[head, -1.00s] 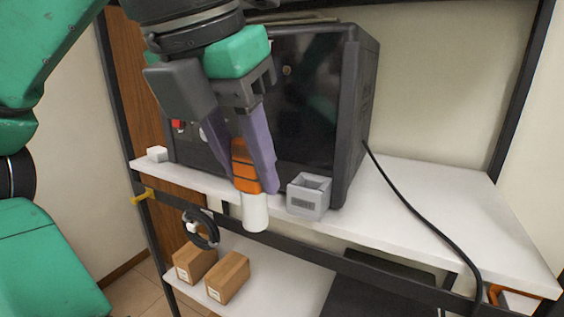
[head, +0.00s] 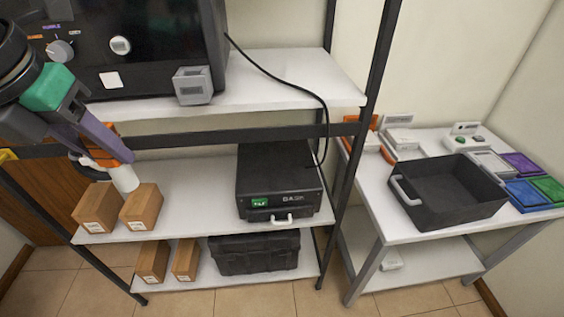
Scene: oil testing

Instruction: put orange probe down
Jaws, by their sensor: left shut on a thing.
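The orange probe (head: 101,157) has an orange grip and a white cylindrical end (head: 124,179) that points down. My left gripper (head: 108,150), with purple fingers, is shut on the orange grip. It holds the probe at the left of the head view, in front of the shelf rack and just above the cardboard boxes in the picture. A grey square holder (head: 193,86) with an open top sits at the front edge of the upper shelf, to the right of the probe and higher. My right gripper is not in view.
A black machine (head: 130,40) stands on the upper shelf (head: 290,95). Cardboard boxes (head: 141,206) and a black device (head: 279,185) are on the shelf below. A white side table (head: 400,230) at the right bears a black tray (head: 450,190) and coloured trays (head: 525,165).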

